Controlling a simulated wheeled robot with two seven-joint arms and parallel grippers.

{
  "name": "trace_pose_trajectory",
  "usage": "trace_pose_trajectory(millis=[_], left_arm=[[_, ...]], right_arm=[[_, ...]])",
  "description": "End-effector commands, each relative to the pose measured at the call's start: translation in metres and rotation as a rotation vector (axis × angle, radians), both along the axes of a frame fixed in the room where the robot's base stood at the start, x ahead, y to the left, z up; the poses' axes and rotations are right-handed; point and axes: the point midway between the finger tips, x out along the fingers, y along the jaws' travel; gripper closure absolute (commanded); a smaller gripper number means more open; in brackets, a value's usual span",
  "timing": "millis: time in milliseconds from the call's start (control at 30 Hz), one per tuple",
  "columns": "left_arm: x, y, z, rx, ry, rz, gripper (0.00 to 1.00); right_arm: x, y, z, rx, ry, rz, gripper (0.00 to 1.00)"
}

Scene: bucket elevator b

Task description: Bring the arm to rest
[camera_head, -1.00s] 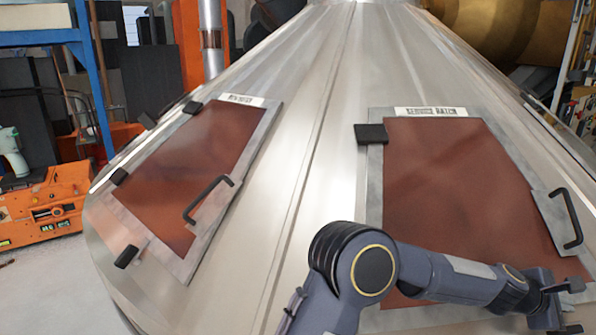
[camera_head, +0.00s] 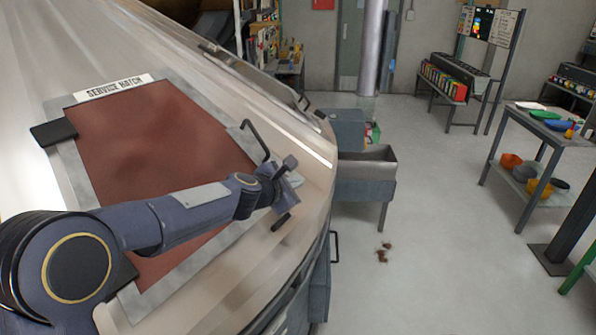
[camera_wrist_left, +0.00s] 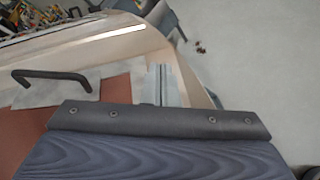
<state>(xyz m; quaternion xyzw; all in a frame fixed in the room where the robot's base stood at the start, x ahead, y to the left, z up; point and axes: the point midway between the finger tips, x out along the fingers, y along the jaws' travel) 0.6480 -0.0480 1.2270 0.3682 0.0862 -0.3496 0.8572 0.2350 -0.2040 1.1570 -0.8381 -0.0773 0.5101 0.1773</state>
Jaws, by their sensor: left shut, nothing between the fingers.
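My left arm comes in from the lower left in the head view and stretches across the service hatch. The left gripper (camera_head: 289,181) is at its end, shut and empty, just beyond the hatch's right edge. Its closed fingers (camera_wrist_left: 163,84) also show in the wrist view. The hatch (camera_head: 150,135) is a red-brown panel in a grey frame on the sloped metal housing, and it looks closed. Its black handle (camera_head: 256,140) is up and left of the gripper, apart from it. The handle shows at left in the wrist view (camera_wrist_left: 50,76). My right gripper is not in view.
The housing's rounded edge (camera_head: 325,190) runs just right of the gripper. Beyond it stands a grey open bin (camera_head: 366,175). A table with bowls (camera_head: 545,135) is at far right. Open grey floor (camera_head: 440,210) lies between, with a small brown stain.

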Motion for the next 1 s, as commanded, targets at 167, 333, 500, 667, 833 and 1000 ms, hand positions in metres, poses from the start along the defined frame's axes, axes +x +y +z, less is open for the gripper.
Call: trace_pose_trajectory(millis=[167,333,500,667,833,1000], left_arm=[[-0.006,-0.009,0.011,0.002,-0.001,-0.003,1.00],[-0.011,-0.001,0.019,0.015,-0.010,-0.012,1.00],[-0.046,0.060,0.030,0.152,-0.087,-0.117,1.00],[-0.123,0.134,0.028,0.401,-0.216,-0.315,1.00],[-0.222,0.193,0.002,0.703,-0.347,-0.544,1.00],[-0.320,0.230,-0.048,1.013,-0.427,-0.786,1.00]], right_arm=[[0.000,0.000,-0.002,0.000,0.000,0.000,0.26],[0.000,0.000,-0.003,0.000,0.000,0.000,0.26],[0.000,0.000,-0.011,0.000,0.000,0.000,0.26],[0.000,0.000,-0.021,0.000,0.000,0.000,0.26],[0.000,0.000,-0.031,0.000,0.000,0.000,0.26],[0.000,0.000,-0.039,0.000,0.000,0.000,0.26]])
